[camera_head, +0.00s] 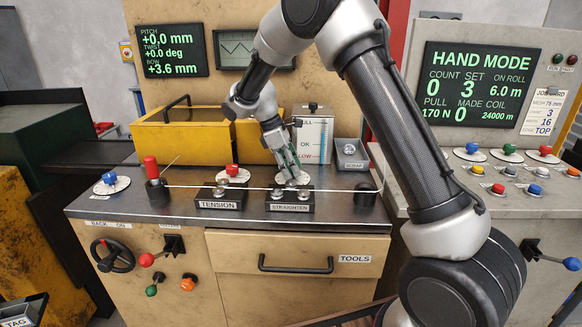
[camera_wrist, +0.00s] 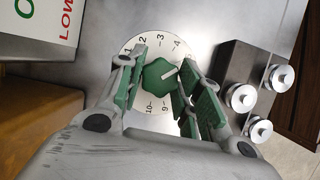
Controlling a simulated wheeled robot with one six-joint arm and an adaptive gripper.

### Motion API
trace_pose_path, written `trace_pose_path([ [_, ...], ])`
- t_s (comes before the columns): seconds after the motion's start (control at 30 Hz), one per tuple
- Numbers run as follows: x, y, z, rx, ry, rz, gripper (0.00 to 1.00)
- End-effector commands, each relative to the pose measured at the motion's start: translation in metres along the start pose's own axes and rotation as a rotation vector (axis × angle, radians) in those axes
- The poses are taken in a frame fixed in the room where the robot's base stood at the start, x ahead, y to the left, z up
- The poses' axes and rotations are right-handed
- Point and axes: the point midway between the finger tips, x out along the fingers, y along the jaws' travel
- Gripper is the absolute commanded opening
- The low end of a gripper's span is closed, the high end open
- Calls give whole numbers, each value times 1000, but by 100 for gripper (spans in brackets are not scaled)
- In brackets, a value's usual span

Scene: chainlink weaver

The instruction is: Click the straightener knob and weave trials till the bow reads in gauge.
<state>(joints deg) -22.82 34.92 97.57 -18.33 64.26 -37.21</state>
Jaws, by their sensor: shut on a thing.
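In the wrist view the green straightener knob (camera_wrist: 160,76) sits on a white numbered dial (camera_wrist: 138,50). The knob's white pointer slants up and right, near the 4 side; some dial numbers are hidden by the fingers. My gripper (camera_wrist: 160,82) has its green-padded fingers on both sides of the knob, shut on it. In the head view my gripper (camera_head: 288,160) comes down onto the dial behind the STRAIGHTEN block (camera_head: 290,208). The readout screen (camera_head: 172,51) shows pitch +0.0 mm, twist +0.0 deg and bow +3.6 mm.
A wire runs across the bench (camera_head: 130,205) through the TENSION block (camera_head: 220,204) and the STRAIGHTEN block. A red knob (camera_head: 232,170) stands left of my gripper. A yellow box (camera_head: 182,132) and a LOW/OK gauge (camera_head: 314,135) stand behind. The HAND MODE screen (camera_head: 481,90) shows count 0, set 3.

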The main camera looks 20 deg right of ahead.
Motion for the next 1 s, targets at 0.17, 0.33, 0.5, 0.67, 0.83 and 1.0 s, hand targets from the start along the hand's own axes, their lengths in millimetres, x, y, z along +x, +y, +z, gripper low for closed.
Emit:
trace_pose_path([
  [0.17, 0, 3, 0, 237, 1, -98, 11],
  [0.33, 0, 3, 0, 400, 1, -166, 11],
  [0.5, 0, 2, 0, 414, 0, -172, 11],
  [0.67, 0, 2, 0, 412, 1, -171, 42],
  [0.83, 0, 2, 0, 412, 0, -171, 56],
  [1.0, 0, 2, 0, 411, 0, -171, 56],
])
